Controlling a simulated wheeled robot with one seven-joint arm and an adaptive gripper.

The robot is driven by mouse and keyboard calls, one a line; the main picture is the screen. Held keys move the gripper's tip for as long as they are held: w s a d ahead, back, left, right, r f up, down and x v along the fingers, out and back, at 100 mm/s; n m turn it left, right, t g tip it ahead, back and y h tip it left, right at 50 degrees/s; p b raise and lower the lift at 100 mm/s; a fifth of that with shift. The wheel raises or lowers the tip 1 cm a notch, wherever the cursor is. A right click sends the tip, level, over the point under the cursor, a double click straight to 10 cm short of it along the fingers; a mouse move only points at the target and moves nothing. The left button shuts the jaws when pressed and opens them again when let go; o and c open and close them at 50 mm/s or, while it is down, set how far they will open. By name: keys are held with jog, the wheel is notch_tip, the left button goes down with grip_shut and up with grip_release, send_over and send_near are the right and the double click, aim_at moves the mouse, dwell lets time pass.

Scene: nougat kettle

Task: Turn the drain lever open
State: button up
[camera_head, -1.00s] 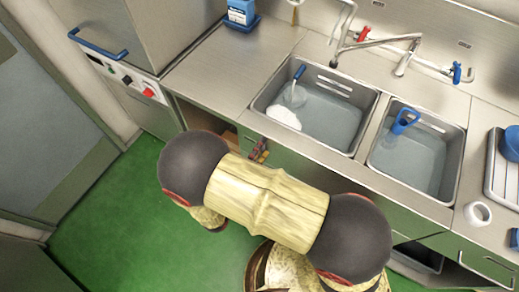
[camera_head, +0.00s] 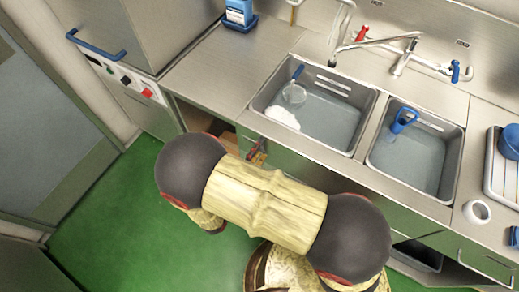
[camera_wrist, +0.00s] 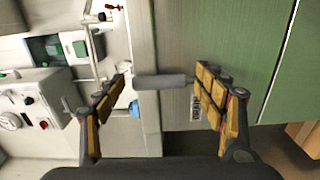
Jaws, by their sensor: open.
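A short grey bar, which looks like the drain lever (camera_wrist: 170,81), sticks out by the green front panel in the wrist view. It lies level across the picture, in the gap between the two fingers of my gripper (camera_wrist: 163,75). The gripper is open, with one finger at each end of the bar. I cannot tell whether either finger touches it. In the head view only small parts of my gripper (camera_head: 257,153) show at the panel below the left sink, past my arm, and the lever is hidden.
The left sink (camera_head: 345,143) holds a clear ladle and something white; the right sink (camera_head: 452,180) holds a blue-handled tool. A faucet (camera_head: 400,62) stands behind them. A white ring (camera_head: 477,212) lies by the right sink. Green floor (camera_head: 100,225) is clear at left.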

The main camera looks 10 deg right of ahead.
jog(key=v, duration=1.1)
jog(key=shift+s+a, duration=0.2)
jog(key=shift+a, duration=0.05)
